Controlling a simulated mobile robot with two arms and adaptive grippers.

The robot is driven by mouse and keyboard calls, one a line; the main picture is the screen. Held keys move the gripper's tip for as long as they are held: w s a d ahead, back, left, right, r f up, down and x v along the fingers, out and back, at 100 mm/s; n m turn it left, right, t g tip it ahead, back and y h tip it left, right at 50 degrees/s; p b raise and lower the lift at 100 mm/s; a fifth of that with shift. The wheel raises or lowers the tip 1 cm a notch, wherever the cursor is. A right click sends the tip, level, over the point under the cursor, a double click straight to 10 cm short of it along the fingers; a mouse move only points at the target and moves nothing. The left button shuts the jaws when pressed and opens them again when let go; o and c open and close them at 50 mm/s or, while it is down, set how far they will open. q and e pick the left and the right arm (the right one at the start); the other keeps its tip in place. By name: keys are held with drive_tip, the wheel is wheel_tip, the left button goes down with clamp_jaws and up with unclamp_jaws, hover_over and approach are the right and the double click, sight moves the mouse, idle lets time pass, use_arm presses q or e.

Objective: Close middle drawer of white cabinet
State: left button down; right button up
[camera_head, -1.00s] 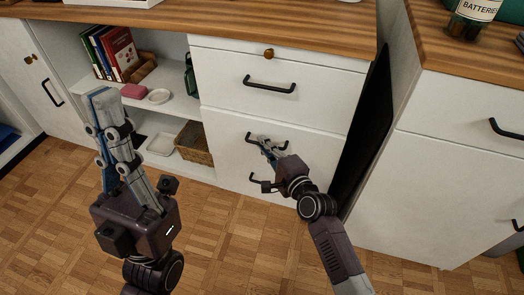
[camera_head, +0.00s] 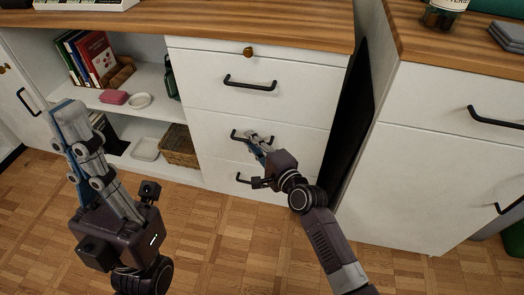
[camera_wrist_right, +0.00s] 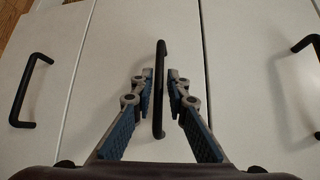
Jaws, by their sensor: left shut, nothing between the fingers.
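The white cabinet (camera_head: 188,60) has a column of drawers with black bar handles. The middle drawer (camera_head: 300,140) looks about flush with the drawer above; I cannot tell whether a small gap is left. My right gripper (camera_head: 258,138) is at the middle drawer's handle (camera_head: 236,136). In the right wrist view, the right gripper's fingers (camera_wrist_right: 161,80) stand apart on both sides of that handle (camera_wrist_right: 160,95), with a gap on each side. My left gripper (camera_head: 68,108) is shut and empty, raised in front of the open shelves at the left.
The top drawer's handle (camera_head: 250,83) and the bottom drawer's handle (camera_head: 243,180) are above and below my right gripper. Open shelves hold books (camera_head: 95,58) and a basket (camera_head: 180,147). Another white cabinet (camera_head: 420,170) stands at the right, past a dark gap. The wooden floor in front is clear.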

drive_tip(key=v, duration=1.1)
drive_tip(key=shift+s+d, duration=0.1)
drive_tip(key=shift+s, duration=0.05)
